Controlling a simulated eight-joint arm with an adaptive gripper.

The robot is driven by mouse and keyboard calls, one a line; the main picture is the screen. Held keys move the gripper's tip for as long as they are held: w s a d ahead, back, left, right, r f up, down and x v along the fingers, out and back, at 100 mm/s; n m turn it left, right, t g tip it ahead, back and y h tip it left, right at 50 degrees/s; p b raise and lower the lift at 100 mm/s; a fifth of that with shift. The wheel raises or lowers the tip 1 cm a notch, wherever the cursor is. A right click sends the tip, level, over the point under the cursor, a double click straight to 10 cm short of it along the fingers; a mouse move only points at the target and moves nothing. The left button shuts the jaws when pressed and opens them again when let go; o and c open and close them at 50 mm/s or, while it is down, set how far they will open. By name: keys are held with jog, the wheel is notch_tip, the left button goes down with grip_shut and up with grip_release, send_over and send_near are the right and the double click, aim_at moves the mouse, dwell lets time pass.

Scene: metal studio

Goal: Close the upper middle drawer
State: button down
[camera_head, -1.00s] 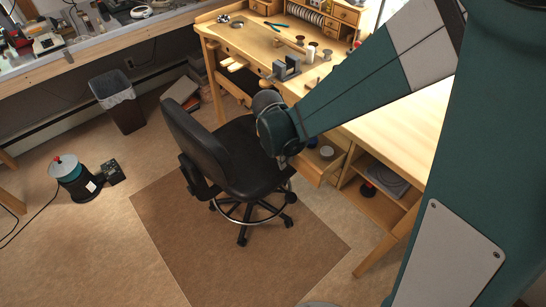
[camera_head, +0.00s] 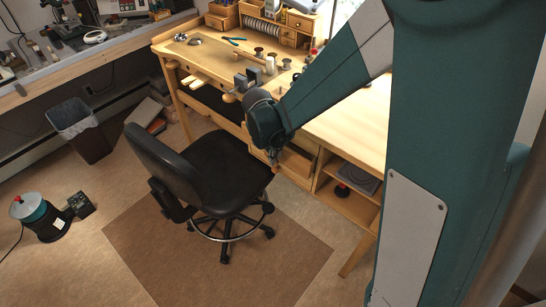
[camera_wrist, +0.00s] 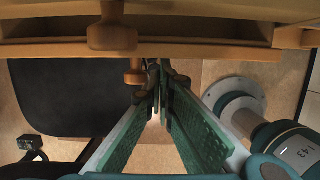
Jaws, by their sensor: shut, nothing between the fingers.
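A wooden drawer (camera_head: 297,162) under the bench, right of the chair, stands out from the bench in the head view, partly hidden by my arm. In the wrist view a wooden drawer front (camera_wrist: 220,50) crosses the top, with a dark gap behind its edge. A round wooden knob (camera_wrist: 112,36) stands out from it, and a smaller knob (camera_wrist: 135,74) shows below. My gripper (camera_wrist: 160,92) is shut and empty, its fingertips near the smaller knob; I cannot tell whether they touch it. In the head view my gripper (camera_head: 274,160) is in front of the drawer, mostly hidden by my wrist.
A black office chair (camera_head: 205,165) stands close left of my gripper on a brown mat (camera_head: 280,255). The workbench top (camera_head: 345,125) above carries tools and spools. An open shelf (camera_head: 348,195) is right of the drawer. A waste bin (camera_head: 85,135) stands at the left.

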jog(key=shift+s+a, duration=0.1)
jog(key=s+a+r+p, duration=0.3)
jog(key=s+a+r, duration=0.1)
jog(key=r, duration=0.5)
jog(key=shift+s+a+r, duration=0.2)
jog(key=shift+r, duration=0.15)
dwell(0.6)
jog(key=w+a+r+t+h+p, duration=0.1)
jog(key=a+t+h+p, duration=0.1)
jog(key=a, duration=0.8)
jog(key=w+a+r+t+h+p, duration=0.2)
jog(key=a, duration=0.9)
jog(key=shift+w, duration=0.25)
jog(key=shift+w+f, duration=0.1)
jog(key=shift+f, duration=0.05)
